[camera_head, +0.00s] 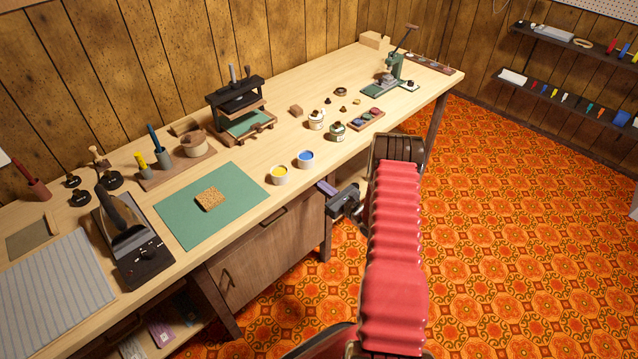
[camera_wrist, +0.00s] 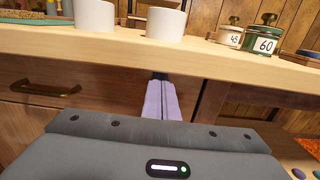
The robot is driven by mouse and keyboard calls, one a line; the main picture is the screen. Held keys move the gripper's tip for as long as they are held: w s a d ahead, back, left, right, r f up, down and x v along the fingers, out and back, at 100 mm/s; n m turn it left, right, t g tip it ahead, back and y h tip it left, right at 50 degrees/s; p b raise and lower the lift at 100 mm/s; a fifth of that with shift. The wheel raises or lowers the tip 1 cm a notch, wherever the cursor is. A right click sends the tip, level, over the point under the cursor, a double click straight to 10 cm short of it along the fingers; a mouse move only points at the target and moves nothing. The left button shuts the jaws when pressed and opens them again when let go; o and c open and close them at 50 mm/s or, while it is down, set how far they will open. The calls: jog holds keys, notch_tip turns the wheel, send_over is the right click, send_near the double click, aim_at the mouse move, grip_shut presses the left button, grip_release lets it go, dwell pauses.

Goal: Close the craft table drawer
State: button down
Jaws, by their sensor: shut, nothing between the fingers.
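The craft table (camera_head: 345,75) is a long wooden bench with a pale top. Its brown drawer (camera_head: 290,222) sits just under the front edge of the top and has a dark handle (camera_head: 273,217). In the wrist view the drawer front (camera_wrist: 105,85) and its brass-toned handle (camera_wrist: 45,88) are at left. I see no clear gap at the drawer front. My gripper (camera_head: 325,187) is near the right end of the drawer, below the tabletop edge. Its lavender fingers (camera_wrist: 161,98) are shut with nothing between them. I cannot tell whether they touch the drawer front.
A cabinet door (camera_head: 240,270) is below the drawer. Yellow (camera_head: 279,175) and blue (camera_head: 306,159) paint cups stand near the table edge above my gripper. A green mat (camera_head: 190,225), a press (camera_head: 240,105) and jars (camera_head: 338,131) are on top. Patterned floor (camera_head: 500,240) at right is clear.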

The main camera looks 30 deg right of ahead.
jog(key=s+d, duration=0.2)
jog(key=s, duration=1.1)
jog(key=shift+s+d, duration=0.3)
jog(key=shift+f, duration=0.1)
